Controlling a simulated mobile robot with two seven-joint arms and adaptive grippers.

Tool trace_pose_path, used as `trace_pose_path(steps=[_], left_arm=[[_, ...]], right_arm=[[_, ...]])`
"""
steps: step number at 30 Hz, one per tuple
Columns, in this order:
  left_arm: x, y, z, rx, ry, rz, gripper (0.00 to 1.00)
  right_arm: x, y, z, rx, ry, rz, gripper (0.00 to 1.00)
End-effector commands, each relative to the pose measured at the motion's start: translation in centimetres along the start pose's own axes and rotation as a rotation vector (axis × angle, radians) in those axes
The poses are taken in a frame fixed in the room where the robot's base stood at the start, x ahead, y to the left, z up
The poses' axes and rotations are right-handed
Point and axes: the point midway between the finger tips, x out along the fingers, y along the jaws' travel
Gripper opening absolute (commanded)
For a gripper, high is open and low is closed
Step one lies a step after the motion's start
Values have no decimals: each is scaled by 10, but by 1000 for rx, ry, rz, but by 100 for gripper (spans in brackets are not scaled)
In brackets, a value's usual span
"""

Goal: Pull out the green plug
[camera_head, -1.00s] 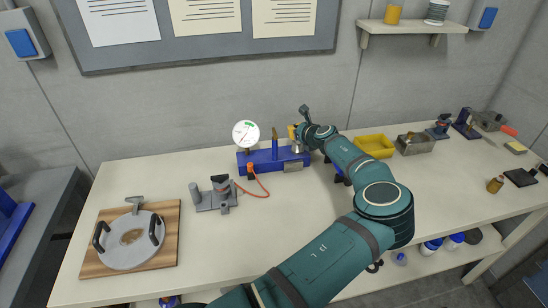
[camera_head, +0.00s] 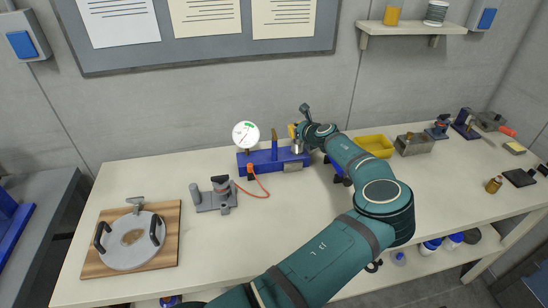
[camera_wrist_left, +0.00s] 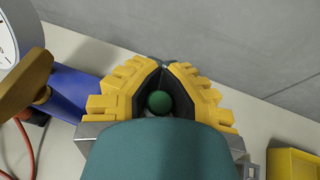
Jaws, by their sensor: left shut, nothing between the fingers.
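A round green knob, seemingly the green plug (camera_wrist_left: 159,102), shows in the left wrist view in the hollow between my fingers. My left gripper (camera_wrist_left: 163,68) has yellow stepped fingers with dark inner pads, and their tips meet just beyond the knob. The fingers surround the knob in the picture but do not visibly clamp it. In the head view my left gripper (camera_head: 293,131) is at the right end of the blue block (camera_head: 262,164), above a silver fitting (camera_head: 297,147). The plug is not distinguishable there. My right gripper is not in view.
An orange hose (camera_head: 262,185) runs to a grey fixture (camera_head: 214,196). A yellow bin (camera_head: 374,145) is to the right. The front middle of the table is clear.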

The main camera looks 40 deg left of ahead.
Motion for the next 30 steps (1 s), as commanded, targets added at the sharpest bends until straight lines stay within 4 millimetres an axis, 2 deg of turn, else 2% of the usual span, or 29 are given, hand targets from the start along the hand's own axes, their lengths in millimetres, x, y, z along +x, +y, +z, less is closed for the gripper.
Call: trace_pose_path(steps=[30], left_arm=[[-14,0,35,0,0,1,0]], right_arm=[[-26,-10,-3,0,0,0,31]])
